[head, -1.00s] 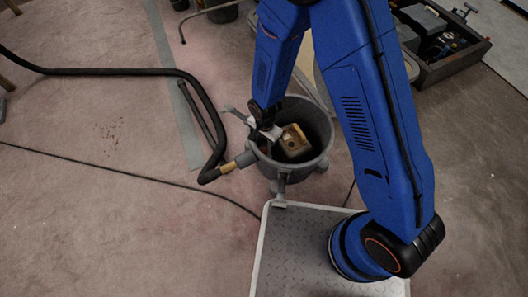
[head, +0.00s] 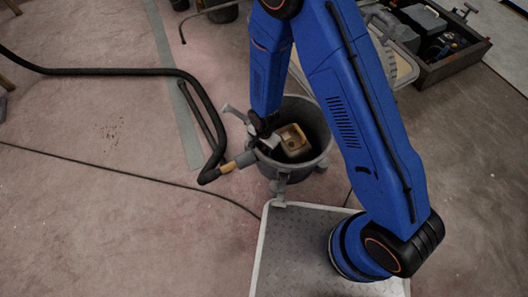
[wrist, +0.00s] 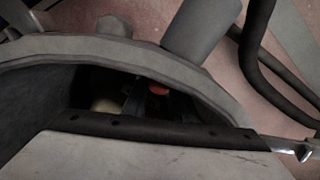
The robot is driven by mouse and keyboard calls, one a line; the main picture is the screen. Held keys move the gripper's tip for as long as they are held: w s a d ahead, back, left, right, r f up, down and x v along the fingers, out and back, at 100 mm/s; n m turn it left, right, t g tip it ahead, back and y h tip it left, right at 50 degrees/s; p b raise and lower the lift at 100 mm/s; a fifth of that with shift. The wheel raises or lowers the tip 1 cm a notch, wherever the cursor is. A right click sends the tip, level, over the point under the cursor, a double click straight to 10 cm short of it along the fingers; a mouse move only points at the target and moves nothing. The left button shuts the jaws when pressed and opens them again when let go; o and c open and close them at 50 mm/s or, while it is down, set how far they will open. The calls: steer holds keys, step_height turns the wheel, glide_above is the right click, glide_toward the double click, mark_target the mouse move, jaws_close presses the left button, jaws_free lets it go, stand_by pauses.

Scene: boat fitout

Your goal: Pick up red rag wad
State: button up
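In the wrist view a small red patch (wrist: 159,89), perhaps the red rag wad, shows deep in the dark inside of a grey bin (wrist: 210,88). Most of it is hidden, and I cannot see it in the head view. In the head view my gripper (head: 266,140) is at the left side of the bin's mouth, reaching down into the bin (head: 322,160). Its fingertips are too dark and covered to tell whether they are open or shut. A pale surface with a dark edge covers the bottom of the wrist view.
A tan block-like thing (head: 293,141) is inside the bin. A black hose (head: 120,71) joins the bin's left side. A metal tread plate (head: 300,245) lies in front. A toolbox tray (head: 455,45) stands at the back right. The floor at left is mostly clear.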

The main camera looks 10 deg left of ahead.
mark_target(264, 150)
steer(key=shift+r, duration=0.1)
jaws_close()
step_height(264, 150, up, 18)
stand_by(0.6)
stand_by(0.5)
